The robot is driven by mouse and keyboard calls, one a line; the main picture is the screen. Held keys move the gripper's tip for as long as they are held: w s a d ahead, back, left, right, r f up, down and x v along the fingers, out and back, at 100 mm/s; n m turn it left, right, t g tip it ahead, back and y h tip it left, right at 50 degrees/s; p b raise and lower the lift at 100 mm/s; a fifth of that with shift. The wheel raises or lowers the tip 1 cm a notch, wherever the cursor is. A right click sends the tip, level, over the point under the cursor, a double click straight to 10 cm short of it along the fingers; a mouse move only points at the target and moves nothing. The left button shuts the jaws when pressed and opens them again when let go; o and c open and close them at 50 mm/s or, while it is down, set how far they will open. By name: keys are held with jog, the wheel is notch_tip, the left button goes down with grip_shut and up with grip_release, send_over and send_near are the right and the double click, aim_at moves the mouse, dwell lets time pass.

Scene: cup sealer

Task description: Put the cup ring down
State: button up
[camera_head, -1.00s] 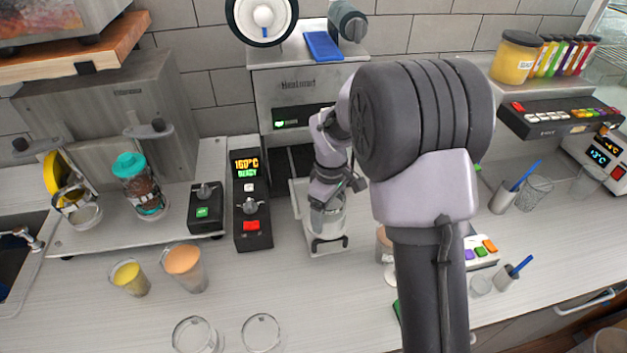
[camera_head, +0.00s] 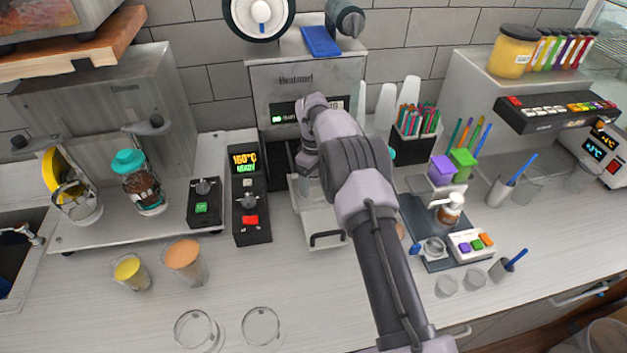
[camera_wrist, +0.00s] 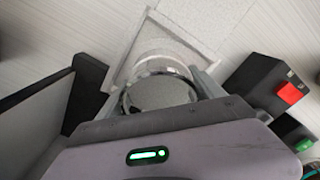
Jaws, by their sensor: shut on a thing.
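My gripper (camera_wrist: 163,80) is shut around the cup ring (camera_wrist: 160,93), a round, glassy piece with a grey middle in the wrist view. One finger is on each side of it. Beyond it lies a pale square tray (camera_wrist: 174,45), the sealer's pulled-out drawer. In the head view, my gripper (camera_head: 304,182) is low at the rear part of this tray (camera_head: 322,225), in front of the sealer (camera_head: 308,95). The ring is small and mostly hidden there. I cannot tell whether it touches the tray.
A black control box (camera_head: 249,205) with a red button stands close to the left of the tray. An orange-filled cup (camera_head: 186,262), a yellow-filled cup (camera_head: 131,272) and two clear cups stand front left. A dark mat (camera_head: 420,225) with a dispenser lies to the right.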

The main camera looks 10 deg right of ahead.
jog(key=shift+f, duration=0.25)
jog(key=o, duration=1.7)
jog(key=shift+r, duration=0.1)
